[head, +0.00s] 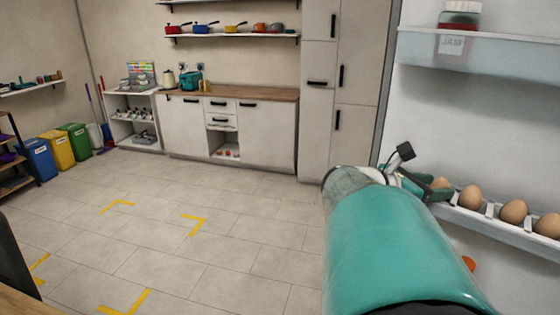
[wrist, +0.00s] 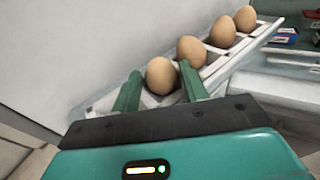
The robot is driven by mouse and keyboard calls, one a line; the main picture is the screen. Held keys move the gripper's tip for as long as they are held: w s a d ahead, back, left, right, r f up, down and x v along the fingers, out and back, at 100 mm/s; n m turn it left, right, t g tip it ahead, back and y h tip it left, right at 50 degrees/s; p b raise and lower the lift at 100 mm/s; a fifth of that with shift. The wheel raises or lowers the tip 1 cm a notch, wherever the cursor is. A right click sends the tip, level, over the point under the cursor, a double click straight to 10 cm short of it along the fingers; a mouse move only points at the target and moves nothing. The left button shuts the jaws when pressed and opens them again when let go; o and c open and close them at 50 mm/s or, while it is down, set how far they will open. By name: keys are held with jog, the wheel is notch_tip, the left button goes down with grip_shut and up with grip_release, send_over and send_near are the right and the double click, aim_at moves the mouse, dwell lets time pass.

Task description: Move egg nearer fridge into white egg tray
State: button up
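Several brown eggs sit in a row in a white egg tray (head: 490,212) on the right; the tray also shows in the wrist view (wrist: 219,73). My gripper (head: 427,186) is at the left end of this row. In the wrist view its two green fingers (wrist: 159,72) are apart, one on each side of the end egg (wrist: 160,77). This egg also shows in the head view (head: 440,183), partly hidden by a finger. Narrow gaps show between egg and fingers. The other eggs (wrist: 191,51) sit beyond it. I cannot tell which egg the task means.
A clear shelf (head: 480,47) with a lidded jar (head: 458,20) is above the tray. A pale wall panel (wrist: 80,45) runs close along the left of the row in the wrist view. The tiled floor to the left is open.

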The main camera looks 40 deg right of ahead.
jog(key=o, duration=0.3)
